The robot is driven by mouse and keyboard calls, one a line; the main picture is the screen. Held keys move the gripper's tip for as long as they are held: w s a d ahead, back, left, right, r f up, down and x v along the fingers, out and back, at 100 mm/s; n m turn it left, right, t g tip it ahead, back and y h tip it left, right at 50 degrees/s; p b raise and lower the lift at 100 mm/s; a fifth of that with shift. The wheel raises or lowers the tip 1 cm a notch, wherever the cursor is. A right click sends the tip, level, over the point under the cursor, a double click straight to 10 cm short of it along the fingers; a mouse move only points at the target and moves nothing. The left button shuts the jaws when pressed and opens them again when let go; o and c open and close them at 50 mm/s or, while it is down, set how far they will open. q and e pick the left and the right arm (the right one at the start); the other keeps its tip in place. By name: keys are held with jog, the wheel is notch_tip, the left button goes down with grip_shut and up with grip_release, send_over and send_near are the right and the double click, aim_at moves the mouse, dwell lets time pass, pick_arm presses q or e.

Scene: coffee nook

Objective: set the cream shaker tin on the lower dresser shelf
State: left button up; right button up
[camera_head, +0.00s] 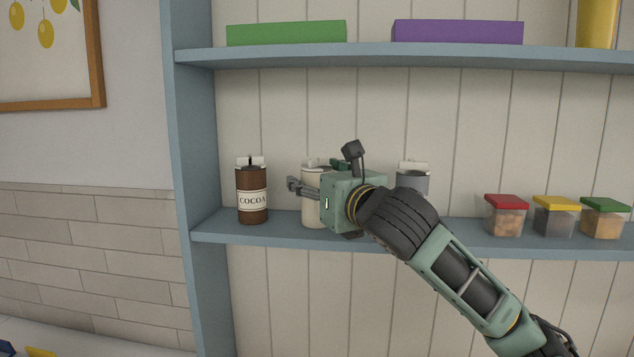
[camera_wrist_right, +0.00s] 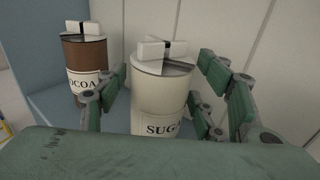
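The cream shaker tin (camera_head: 310,212), with a dark-and-white top, stands upright on the lower dresser shelf (camera_head: 285,233). The right wrist view shows the cream tin (camera_wrist_right: 160,100) up close, its label reading "SUGA" before it is cut off. My right gripper (camera_head: 305,188) is at the tin and hides its right side in the head view. In the right wrist view the fingers of my right gripper (camera_wrist_right: 155,105) are spread either side of the tin, with a small gap at its left. My left gripper is in neither view.
A brown cocoa tin (camera_head: 252,195) stands left of the cream tin, and a grey tin (camera_head: 412,181) stands right, partly behind my arm. Small jars with red (camera_head: 506,215), yellow (camera_head: 554,215) and green (camera_head: 604,217) lids stand farther right. The upper shelf (camera_head: 400,56) holds green and purple boxes.

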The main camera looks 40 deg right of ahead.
jog(key=shift+r, duration=0.25)
jog(key=b+v, duration=0.1)
jog(key=v, duration=0.1)
jog(key=b+v, duration=0.1)
jog(key=shift+s+a+f, duration=0.1)
jog(key=shift+s+f, duration=0.25)
jog(key=shift+f, duration=0.05)
jog(key=b+v, duration=0.3)
jog(key=v, duration=0.5)
jog(key=shift+s+r+b, duration=0.2)
jog(key=shift+r+b, duration=0.1)
jog(key=shift+a, duration=0.1)
